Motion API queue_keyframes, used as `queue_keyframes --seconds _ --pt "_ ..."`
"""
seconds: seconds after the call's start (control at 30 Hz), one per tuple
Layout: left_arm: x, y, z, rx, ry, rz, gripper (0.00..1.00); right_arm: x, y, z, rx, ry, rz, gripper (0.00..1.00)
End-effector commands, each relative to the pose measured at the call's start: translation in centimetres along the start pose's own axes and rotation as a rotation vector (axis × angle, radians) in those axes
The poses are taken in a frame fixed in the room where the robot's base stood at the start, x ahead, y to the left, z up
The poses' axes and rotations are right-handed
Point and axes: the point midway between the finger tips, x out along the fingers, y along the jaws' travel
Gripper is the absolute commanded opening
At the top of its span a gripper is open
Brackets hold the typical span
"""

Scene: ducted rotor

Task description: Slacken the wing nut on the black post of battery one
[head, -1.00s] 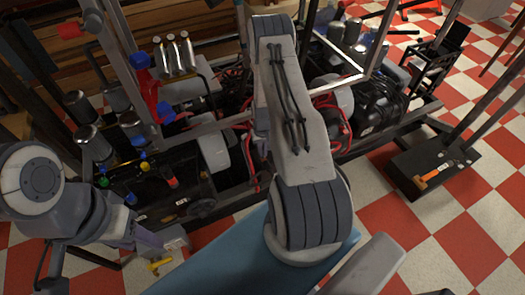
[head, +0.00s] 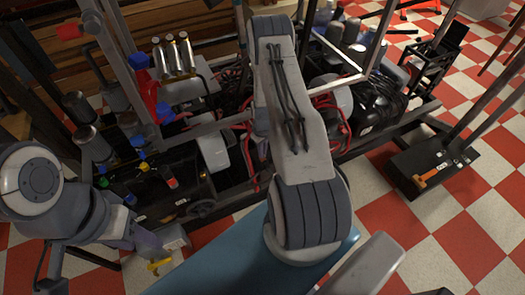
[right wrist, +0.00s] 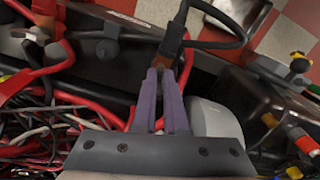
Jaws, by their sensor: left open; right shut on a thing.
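In the right wrist view my right gripper (right wrist: 166,75), with two purple fingers, points at a copper-coloured terminal piece (right wrist: 176,45) where a black cable (right wrist: 190,14) ends. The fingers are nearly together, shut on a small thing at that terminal. It is mostly hidden and appears to be the wing nut; the post under it cannot be made out. In the head view my right arm hides this gripper.
Red cables (right wrist: 100,112) and a bundle of thin wires (right wrist: 40,130) lie left of the right gripper. A grey knob (right wrist: 107,47) stands beside them. A black box (right wrist: 265,95) with coloured caps is to the right. Metal frame posts (head: 128,62) rise around the machine.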

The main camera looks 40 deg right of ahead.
Motion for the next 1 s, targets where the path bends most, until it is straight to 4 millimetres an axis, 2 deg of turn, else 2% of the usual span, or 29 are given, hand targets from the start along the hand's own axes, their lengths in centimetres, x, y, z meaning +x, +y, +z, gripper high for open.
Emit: queue_keyframes --seconds 0.27,0.3,0.33,0.37,0.67,0.77,0.87,1.0 --pt "0.0 0.0 0.0 0.0 0.0 0.0 0.5 0.0 0.0 0.0 0.0 0.002 0.001 0.0" --pt "0.0 0.0 0.0 0.0 0.0 0.0 0.5 0.0 0.0 -0.1 0.001 0.002 0.001 0.25" --pt "0.0 0.0 0.0 0.0 0.0 0.0 0.5 0.0 0.0 0.0 0.001 0.002 0.001 0.36" --pt "0.0 0.0 0.0 0.0 0.0 0.0 0.5 0.0 0.0 0.0 0.001 0.002 0.001 0.4" --pt "0.0 0.0 0.0 0.0 0.0 0.0 0.5 0.0 0.0 0.0 0.001 0.0 0.0 0.4" --pt "-0.1 0.0 0.0 0.0 0.0 0.0 0.5 -0.6 0.0 0.0 0.001 0.001 0.001 0.4" --pt "-0.4 0.0 0.0 0.0 0.0 0.0 0.5 -2.1 0.1 -0.1 0.001 0.002 0.002 0.4" --pt "-0.8 0.1 0.0 0.0 0.0 0.0 0.5 -4.9 0.1 -0.1 0.001 0.004 0.002 0.4"
